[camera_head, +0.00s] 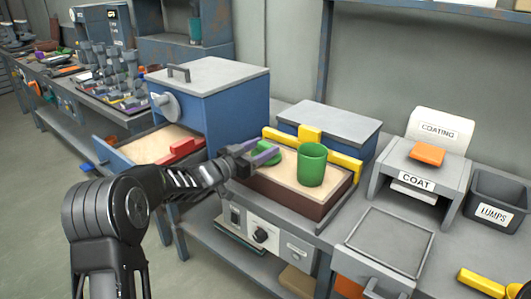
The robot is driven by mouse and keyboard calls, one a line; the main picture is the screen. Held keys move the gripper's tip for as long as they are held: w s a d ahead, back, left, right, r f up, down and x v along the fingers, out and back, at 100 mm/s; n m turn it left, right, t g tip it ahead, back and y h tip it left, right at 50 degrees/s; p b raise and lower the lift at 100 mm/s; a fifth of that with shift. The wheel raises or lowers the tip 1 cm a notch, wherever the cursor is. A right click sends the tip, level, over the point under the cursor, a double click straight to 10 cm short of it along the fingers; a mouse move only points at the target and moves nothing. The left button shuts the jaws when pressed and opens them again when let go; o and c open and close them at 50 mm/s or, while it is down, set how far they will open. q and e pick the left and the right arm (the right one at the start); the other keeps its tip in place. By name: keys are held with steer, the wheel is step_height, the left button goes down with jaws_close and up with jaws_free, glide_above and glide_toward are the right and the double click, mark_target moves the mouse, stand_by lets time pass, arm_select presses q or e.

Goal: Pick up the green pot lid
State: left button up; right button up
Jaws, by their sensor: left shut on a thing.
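The green pot lid (268,155) is at the fingertips of my left gripper (252,157), above the left part of a sand-filled brown tray (290,204). My left gripper has purple finger pads and is shut on the lid. Whether the lid still touches the sand is hard to tell. A green pot (312,166) stands upright and open on the sand, just right of the lid. My right gripper is not in view.
Yellow bars (311,135) edge the tray's back. A blue oven-like box (210,95) with a sand drawer (157,146) stands left. The coating station (418,172) and LUMPS bin (496,203) stand right. An empty grey tray (391,240) is in front.

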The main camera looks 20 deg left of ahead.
arm_select(q)
step_height(320, 180, up, 10)
steer(key=p, duration=0.2)
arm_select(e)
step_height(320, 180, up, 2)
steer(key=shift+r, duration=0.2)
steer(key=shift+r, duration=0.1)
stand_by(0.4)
